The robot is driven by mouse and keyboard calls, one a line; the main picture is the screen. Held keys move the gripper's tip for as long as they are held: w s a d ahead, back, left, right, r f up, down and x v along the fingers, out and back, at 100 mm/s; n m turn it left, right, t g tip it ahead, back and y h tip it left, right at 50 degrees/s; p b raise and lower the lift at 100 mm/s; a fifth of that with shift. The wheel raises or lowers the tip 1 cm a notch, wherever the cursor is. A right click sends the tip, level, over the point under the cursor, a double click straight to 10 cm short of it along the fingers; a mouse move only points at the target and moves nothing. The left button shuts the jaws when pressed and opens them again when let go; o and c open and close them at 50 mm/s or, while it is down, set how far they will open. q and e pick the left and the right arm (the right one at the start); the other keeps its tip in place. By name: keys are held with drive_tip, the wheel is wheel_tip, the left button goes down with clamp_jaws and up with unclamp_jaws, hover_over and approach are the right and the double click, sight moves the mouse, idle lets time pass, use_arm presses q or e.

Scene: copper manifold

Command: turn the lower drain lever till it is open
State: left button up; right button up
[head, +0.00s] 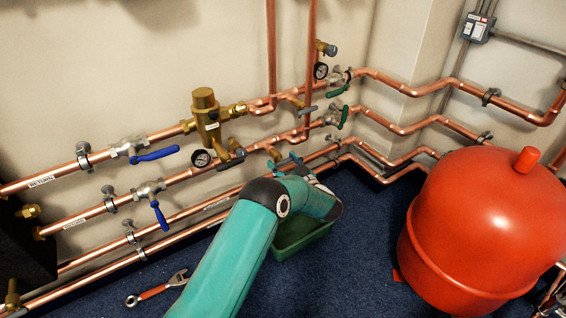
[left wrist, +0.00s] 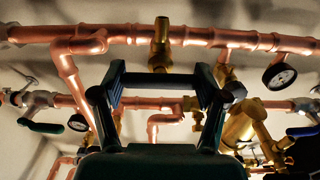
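The lower drain valve is a small brass fitting (head: 274,153) on the lower copper pipe. In the left wrist view its brass body (left wrist: 160,45) hangs from the pipe just beyond the fingertips. My left gripper (head: 287,162) is right by this valve; in the left wrist view its fingers (left wrist: 161,76) stand wide apart. A dark bar (left wrist: 158,79) spans the gap between them below the brass body; it looks like the lever, but I cannot tell whether the fingers touch it. In the head view my arm and gripper hide most of the lever. My right gripper is not in view.
Another brass drain valve with a grey lever (head: 307,110) is above. A brass regulator (head: 207,115) and gauge (head: 201,158) are left. A green tub (head: 300,238) stands below on the blue floor. A red tank (head: 475,235) is right; a wrench (head: 157,289) lies front left.

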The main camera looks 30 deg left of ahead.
use_arm(q)
drive_tip(key=c, duration=0.5)
drive_tip(key=shift+n, duration=0.4)
drive_tip(key=n, duration=0.2)
drive_tip(key=shift+n, duration=0.3)
drive_tip(key=n, duration=0.3)
drive_tip(key=shift+n, duration=0.3)
drive_tip(key=n, duration=0.5)
drive_tip(key=shift+s+f+n, duration=0.15)
drive_tip(key=shift+n, duration=0.15)
drive_tip(key=n, duration=0.5)
drive_tip(key=shift+s+a+f, duration=0.1)
drive_tip(key=shift+f, duration=0.05)
drive_tip(key=shift+n, duration=0.3)
